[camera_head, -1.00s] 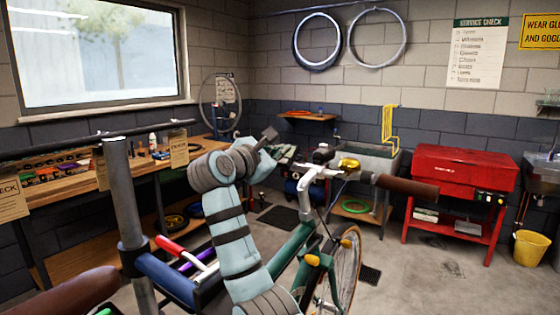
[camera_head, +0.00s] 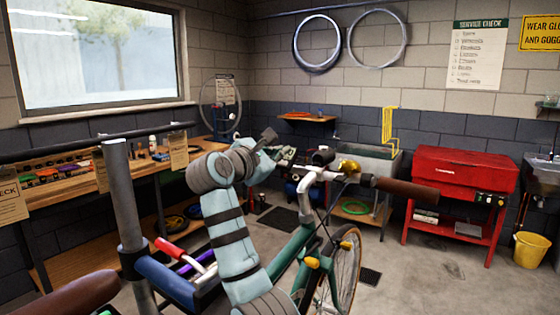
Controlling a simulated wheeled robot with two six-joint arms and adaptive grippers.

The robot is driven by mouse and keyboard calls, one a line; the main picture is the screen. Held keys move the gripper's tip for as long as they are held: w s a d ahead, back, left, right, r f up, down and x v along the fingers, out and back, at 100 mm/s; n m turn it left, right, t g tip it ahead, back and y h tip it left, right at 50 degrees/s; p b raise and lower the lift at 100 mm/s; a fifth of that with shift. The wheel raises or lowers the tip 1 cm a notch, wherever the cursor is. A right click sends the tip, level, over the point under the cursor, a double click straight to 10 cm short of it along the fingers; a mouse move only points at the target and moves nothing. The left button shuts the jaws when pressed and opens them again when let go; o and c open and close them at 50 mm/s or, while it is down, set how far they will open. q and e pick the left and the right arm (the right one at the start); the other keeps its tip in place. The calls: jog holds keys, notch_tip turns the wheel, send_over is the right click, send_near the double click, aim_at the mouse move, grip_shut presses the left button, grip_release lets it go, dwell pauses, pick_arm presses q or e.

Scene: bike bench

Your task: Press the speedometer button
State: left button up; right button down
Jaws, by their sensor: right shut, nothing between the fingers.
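The green bicycle's silver handlebar (camera_head: 318,176) stands right of centre in the head view. A small dark unit (camera_head: 322,157) sits on top of it and looks like the speedometer; its button is too small to make out. A brass bell (camera_head: 349,165) is just right of it. My right arm rises from the bottom centre and bends over. Its gripper (camera_head: 287,156) is shut and empty, just left of the dark unit and handlebar. A small gap seems to lie between them, but the depth is hard to judge. My left gripper is not in view.
A brown handlebar grip (camera_head: 406,189) sticks out right. A grey stand post (camera_head: 124,205) with a blue clamp is left of my arm. A wooden workbench (camera_head: 75,182) lines the left wall. A red cabinet (camera_head: 465,172) stands behind right.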

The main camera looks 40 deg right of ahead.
jog(key=shift+a+r, duration=0.1)
jog(key=shift+r, duration=0.05)
jog(key=s+a+r+p, duration=0.1)
jog(key=a+r+p, duration=0.2)
jog(key=r, duration=0.1)
jog(key=shift+s+a+r, duration=0.15)
jog(key=shift+a+r, duration=0.15)
jog(key=shift+a, duration=0.1)
jog(key=shift+d+f, duration=0.1)
